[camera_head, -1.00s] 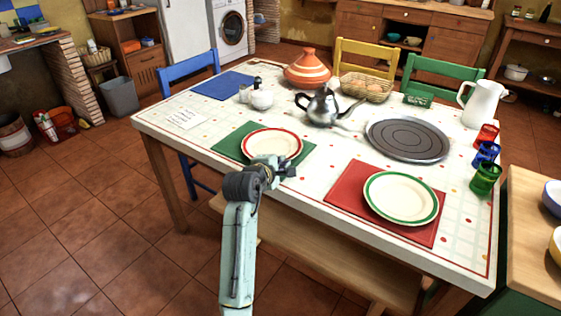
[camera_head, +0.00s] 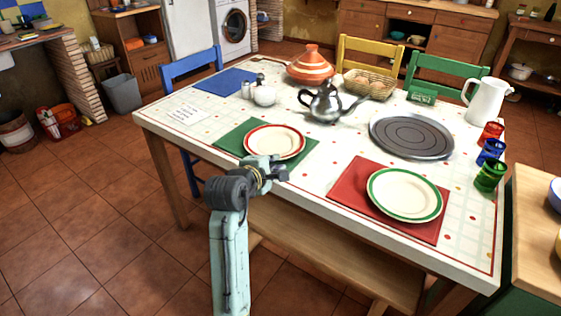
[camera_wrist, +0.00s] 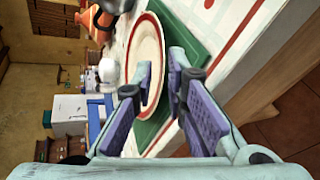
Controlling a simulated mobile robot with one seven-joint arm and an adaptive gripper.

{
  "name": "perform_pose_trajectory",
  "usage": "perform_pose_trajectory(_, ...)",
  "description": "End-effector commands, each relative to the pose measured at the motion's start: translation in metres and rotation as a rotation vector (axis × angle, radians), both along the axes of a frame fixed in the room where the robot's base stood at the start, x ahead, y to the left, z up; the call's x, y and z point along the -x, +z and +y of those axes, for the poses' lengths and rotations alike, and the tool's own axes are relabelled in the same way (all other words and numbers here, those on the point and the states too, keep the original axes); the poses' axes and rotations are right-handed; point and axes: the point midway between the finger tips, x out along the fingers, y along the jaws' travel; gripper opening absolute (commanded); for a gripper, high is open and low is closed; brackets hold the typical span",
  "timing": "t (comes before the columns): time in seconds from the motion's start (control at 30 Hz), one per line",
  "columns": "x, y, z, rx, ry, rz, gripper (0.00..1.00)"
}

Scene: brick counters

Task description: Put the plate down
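A cream plate with a red rim (camera_head: 274,141) lies flat on a green placemat (camera_head: 309,155) at the table's near left side. The plate also shows in the wrist view (camera_wrist: 147,48), beyond and between my fingers. A second plate with a green rim (camera_head: 404,195) lies on a red placemat (camera_head: 346,186) to the right.
The white table (camera_head: 250,184) also bears a metal teapot (camera_head: 324,105), a round grey tray (camera_head: 411,137), a tagine (camera_head: 311,66), a basket (camera_head: 369,84), a white pitcher (camera_head: 486,101) and coloured cups (camera_head: 490,175). A wooden bench (camera_head: 330,254) stands along the near side.

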Motion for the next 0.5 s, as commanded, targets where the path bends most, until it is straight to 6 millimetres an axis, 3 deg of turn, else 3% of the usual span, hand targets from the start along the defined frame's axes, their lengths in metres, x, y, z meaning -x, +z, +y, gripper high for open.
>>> perform_pose_trajectory(0.2, 0.031, 0.014, 0.015, 0.001, 0.002, 0.000, 0.13)
perform_pose_trajectory(0.5, 0.041, 0.019, 0.019, 0.000, 0.001, 0.000, 0.13)
